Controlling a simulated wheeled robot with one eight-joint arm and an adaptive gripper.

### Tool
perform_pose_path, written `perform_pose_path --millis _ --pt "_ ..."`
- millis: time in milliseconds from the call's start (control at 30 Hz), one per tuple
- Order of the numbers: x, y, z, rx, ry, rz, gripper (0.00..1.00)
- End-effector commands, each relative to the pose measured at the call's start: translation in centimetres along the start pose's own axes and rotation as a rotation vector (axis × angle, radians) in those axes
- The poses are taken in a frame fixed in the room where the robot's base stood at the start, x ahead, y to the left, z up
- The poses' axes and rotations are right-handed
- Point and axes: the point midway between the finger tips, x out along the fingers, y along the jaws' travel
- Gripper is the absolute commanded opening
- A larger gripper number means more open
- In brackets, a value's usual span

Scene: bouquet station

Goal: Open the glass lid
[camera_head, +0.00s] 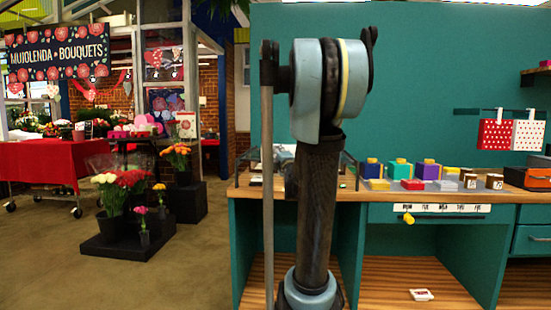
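A glass case with a thin dark frame (240,172) appears to stand on the wooden counter, at the middle of the head view. My arm stands upright in front of it and hides most of it, so only its left and right edges show. I cannot make out the lid or tell whether it is raised or closed. My gripper cannot be made out; some grey and dark parts show just left of my arm, at the case, but I cannot tell what they are.
The wooden counter (385,197) has several coloured boxes (427,169) right of the case. A drawer with a yellow knob (408,218) is below. A small white item (421,295) lies on the lower shelf. Flower buckets (118,228) stand left, with open floor (190,270) before them.

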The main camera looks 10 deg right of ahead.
Motion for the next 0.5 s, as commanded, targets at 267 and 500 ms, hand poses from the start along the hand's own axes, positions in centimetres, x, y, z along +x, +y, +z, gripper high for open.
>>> perform_pose_path --millis 267,500 --pt "-3.1 -0.1 0.0 0.0 -0.001 0.0 0.31" --pt "-6.4 -0.1 0.0 -0.002 -0.001 -0.001 0.31"
